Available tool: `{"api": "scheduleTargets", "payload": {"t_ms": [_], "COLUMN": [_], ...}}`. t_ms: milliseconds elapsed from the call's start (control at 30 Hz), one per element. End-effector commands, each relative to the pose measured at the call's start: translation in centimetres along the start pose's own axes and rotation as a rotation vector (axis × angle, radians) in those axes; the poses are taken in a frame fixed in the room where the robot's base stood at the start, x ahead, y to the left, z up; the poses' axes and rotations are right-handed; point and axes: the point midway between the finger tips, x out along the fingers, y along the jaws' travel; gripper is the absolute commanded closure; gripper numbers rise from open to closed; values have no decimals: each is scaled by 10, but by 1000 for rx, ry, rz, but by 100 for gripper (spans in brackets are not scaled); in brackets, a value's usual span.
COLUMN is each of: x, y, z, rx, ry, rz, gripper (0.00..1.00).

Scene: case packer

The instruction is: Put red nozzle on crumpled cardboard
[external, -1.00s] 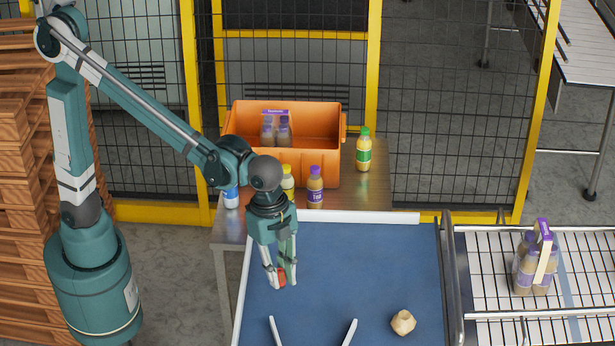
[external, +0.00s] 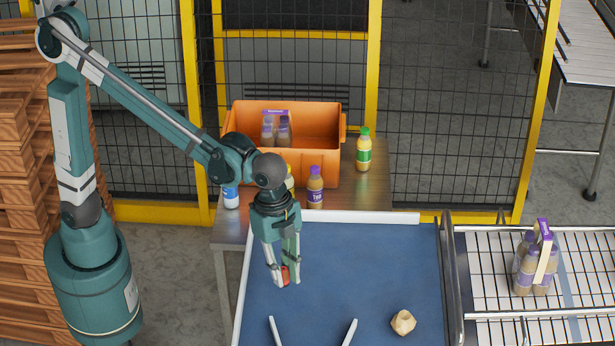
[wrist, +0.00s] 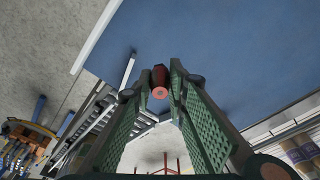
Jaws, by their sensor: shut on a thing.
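The red nozzle (external: 285,274) is between the fingertips of my gripper (external: 283,278), low over the left part of the blue surface. My gripper points down and is shut on it. In the wrist view the red nozzle (wrist: 160,80) sits between the ends of the two green fingers (wrist: 160,92), its round pink-red end facing the camera. I cannot tell whether the nozzle touches the surface. The crumpled cardboard (external: 403,322) is a small tan lump on the blue surface, to the right and nearer the camera, apart from my gripper.
An orange crate (external: 318,168) and several bottles stand on a metal table behind. A roller rack with a bottle pack (external: 535,262) is at the right. The surface's middle is clear.

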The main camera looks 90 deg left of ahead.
Motion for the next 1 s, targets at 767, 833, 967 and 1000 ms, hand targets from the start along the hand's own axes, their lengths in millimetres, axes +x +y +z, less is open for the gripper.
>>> {"api": "scheduleTargets", "payload": {"t_ms": [767,833,967,1000], "x": [-20,-21,-22,-22], "y": [-94,-103,-121,-126], "z": [-132,-144,-166,-173], "rx": [-30,-33,-39,-40], "ry": [0,0,0,0], "rz": [-5,-5,-6,-6], "gripper": [97,97,97,97]}}
